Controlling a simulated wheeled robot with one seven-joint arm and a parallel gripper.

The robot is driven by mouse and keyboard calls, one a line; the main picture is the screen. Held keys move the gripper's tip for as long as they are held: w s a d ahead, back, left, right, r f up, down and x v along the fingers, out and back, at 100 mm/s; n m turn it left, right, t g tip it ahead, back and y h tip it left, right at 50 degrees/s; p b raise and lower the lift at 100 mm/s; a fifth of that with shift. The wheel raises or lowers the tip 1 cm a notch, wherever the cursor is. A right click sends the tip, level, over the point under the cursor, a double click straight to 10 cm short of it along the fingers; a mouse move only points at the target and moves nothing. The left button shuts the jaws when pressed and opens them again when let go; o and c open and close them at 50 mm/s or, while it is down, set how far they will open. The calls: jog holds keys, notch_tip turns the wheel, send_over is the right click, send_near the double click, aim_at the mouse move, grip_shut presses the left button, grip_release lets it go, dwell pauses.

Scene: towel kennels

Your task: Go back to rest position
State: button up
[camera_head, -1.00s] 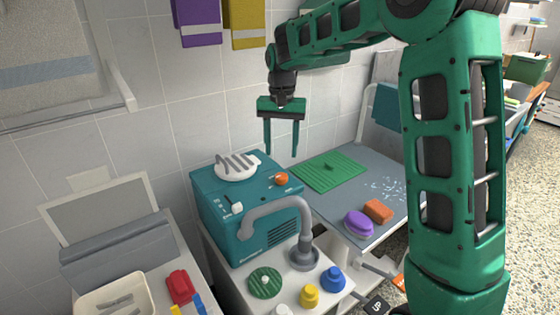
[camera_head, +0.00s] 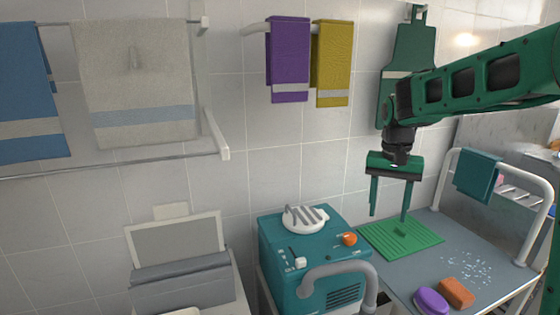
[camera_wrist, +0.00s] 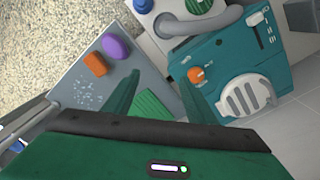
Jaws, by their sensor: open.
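My gripper (camera_head: 389,201) is open and empty, pointing down in the head view. Its two thin green fingers are apart, in the air in front of the wall and above the table area with the green ribbed mat (camera_head: 401,236). In the wrist view the fingers (camera_wrist: 160,98) reach out with nothing between them but the view of the mat (camera_wrist: 157,104) and table below. My green arm comes in from the right edge.
A teal machine (camera_head: 312,255) with a striped white lid stands left of the table. A purple oval (camera_head: 431,301) and an orange block (camera_head: 456,292) lie on the grey table (camera_head: 492,245).

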jog(key=s+d, duration=0.5)
jog(key=s, duration=0.3)
jog(key=s+d, duration=0.4)
jog(key=s, duration=0.4)
jog(key=s+d+f, duration=0.1)
jog(key=s+f, duration=0.1)
jog(key=s, duration=0.6)
jog(key=s+f, duration=0.3)
jog(key=s, duration=0.6)
jog(key=shift+d+f+m+y, duration=0.2)
jog(key=shift+d+m+y, duration=0.15)
jog(key=shift+m+y, duration=0.05)
jog(key=shift+s, duration=0.1)
jog(key=shift+w+f, duration=0.25)
jog(key=shift+w, duration=0.35)
